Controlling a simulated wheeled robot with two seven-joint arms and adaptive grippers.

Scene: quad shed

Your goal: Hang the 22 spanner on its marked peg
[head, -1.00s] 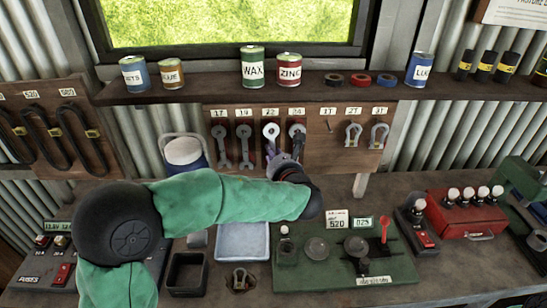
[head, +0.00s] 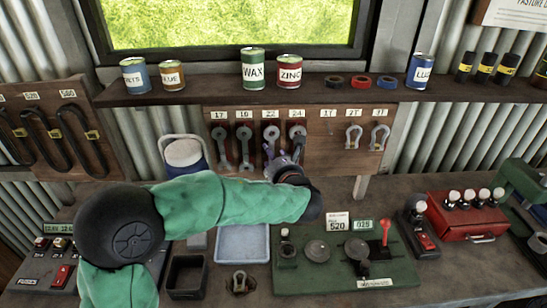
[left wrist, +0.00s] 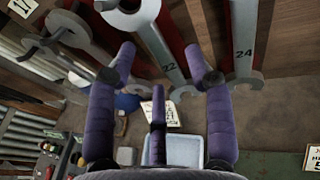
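The 22 spanner (head: 271,134) hangs upright against the brown board under the 22 label (head: 271,114), its ring end at the top. In the left wrist view the 22 spanner (left wrist: 158,47) shows its number on the shaft, beyond my fingers. Whether its ring is fully on the peg is too small to tell. My left gripper (head: 280,155) is just below and in front of the spanners. In the left wrist view its purple fingers (left wrist: 160,58) are spread apart with nothing between them. My right gripper is in neither view.
The 24 spanner (head: 297,140) hangs close on the right, the 19 spanner (head: 244,145) on the left. Shackles (head: 354,136) hang farther right. Cans, including the wax can (head: 253,68), stand on the shelf above. A blue-white tray (head: 242,244) and green panel (head: 330,272) lie on the bench below.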

